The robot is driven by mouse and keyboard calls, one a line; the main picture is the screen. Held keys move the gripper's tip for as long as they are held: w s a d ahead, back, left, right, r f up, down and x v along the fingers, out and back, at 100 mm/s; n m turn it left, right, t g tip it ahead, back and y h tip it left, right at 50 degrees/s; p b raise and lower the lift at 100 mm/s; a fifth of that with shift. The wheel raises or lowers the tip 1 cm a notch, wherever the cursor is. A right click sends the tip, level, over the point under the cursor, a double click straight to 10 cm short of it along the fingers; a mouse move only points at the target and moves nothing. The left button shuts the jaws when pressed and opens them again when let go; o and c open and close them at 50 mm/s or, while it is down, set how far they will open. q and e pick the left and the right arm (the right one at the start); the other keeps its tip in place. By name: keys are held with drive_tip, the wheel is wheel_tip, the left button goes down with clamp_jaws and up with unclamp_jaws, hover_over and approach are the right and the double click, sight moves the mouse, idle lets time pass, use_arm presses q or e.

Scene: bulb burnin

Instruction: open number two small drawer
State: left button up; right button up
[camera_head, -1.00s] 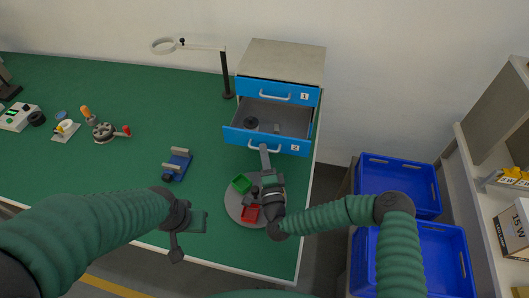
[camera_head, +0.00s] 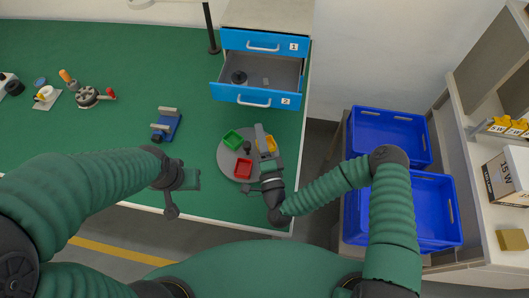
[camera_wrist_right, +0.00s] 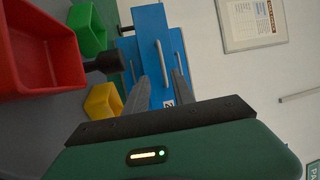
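The number two drawer (camera_head: 256,93) is pulled out of the small cabinet, with a blue front, a white handle (camera_head: 254,103) and a grey inside. A dark round thing (camera_head: 239,77) and a small grey piece lie in it. My right gripper (camera_head: 260,130) is in front of the drawer, apart from the handle, over the round grey tray. In the right wrist view its two fingers (camera_wrist_right: 156,85) are spread with nothing between them, and the blue cabinet front (camera_wrist_right: 151,25) is beyond. My left gripper (camera_head: 180,182) is over the table's front edge; its fingers cannot be made out.
The number one drawer (camera_head: 265,42) above is shut. The round tray (camera_head: 226,166) holds a green bin (camera_head: 232,139), a red bin (camera_head: 243,168) and a yellow bin (camera_head: 271,144). A blue fixture (camera_head: 166,126) stands to the left. Blue crates (camera_head: 390,135) are at right.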

drive_tip(key=v, duration=0.7)
drive_tip(key=shift+s+f+b, duration=0.1)
drive_tip(key=shift+s+b, duration=0.05)
drive_tip(key=shift+b, duration=0.15)
